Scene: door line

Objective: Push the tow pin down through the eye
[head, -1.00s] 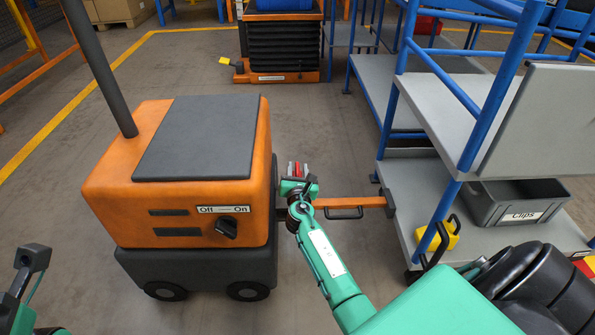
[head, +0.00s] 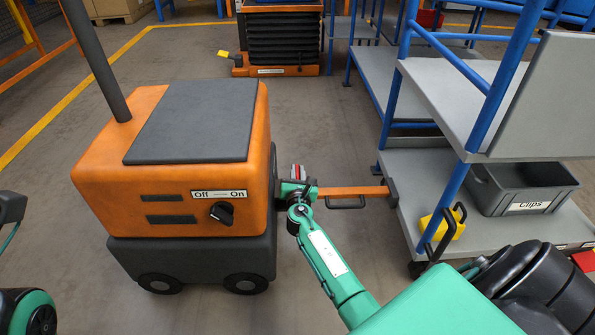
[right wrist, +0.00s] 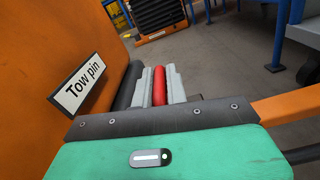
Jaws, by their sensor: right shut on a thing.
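The red tow pin (right wrist: 159,86) is upright between the two grey fingers of my right gripper (right wrist: 158,84) in the right wrist view. In the head view that gripper (head: 298,173) is at the orange tug's (head: 200,215) right side, by the near end of the orange tow bar (head: 362,190). A "Tow pin" label (right wrist: 80,82) is on the tug beside it. The pin's lower end and the eye are hidden behind my wrist, so I cannot tell how deep the pin sits. Only parts of my left arm show at the left edge; its fingers are out of view.
The tow bar, with a black handle (head: 345,206), reaches the blue-railed grey cart (head: 432,185) at right. The cart carries a grey "Clips" bin (head: 525,190) and a yellow block (head: 442,224). A black bellows lift (head: 283,40) stands behind. Floor between tug and lift is clear.

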